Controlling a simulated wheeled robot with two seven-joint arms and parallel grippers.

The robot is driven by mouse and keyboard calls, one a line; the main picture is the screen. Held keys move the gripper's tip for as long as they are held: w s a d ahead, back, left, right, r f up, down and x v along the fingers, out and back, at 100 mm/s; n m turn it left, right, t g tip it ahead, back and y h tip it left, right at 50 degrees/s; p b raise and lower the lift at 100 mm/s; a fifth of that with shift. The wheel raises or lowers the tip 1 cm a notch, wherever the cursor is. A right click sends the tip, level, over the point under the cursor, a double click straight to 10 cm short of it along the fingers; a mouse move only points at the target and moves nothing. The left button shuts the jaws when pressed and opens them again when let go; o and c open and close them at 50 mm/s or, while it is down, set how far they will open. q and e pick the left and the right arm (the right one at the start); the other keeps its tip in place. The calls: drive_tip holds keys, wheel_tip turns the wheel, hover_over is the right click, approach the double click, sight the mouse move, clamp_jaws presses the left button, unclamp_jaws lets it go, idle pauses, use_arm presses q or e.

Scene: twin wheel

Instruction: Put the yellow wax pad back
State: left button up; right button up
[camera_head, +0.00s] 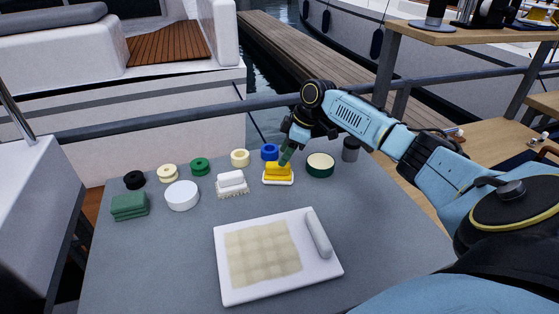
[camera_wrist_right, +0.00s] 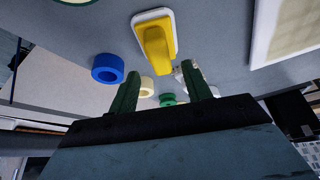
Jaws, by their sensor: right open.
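The yellow wax pad (camera_head: 277,170) is a yellow block lying on a small white base (camera_head: 278,182) near the far side of the grey table. My right gripper (camera_head: 285,156) is over its far right edge in the head view, with dark green fingers pointing down. In the right wrist view, the pad (camera_wrist_right: 156,48) and its white base lie beyond the open, empty fingers (camera_wrist_right: 160,82). I cannot tell whether a finger touches the pad. My left gripper is not in view.
A blue ring (camera_head: 270,152), a dark green round tin (camera_head: 320,165) and a white brush-like block (camera_head: 232,184) stand close around the pad. A white board (camera_head: 225,285) with a beige grid and grey bar lies in front. Green pads (camera_head: 129,206) are at left.

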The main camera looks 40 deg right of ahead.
drive_tip(key=v, duration=0.6)
drive_tip(key=shift+r, duration=0.4)
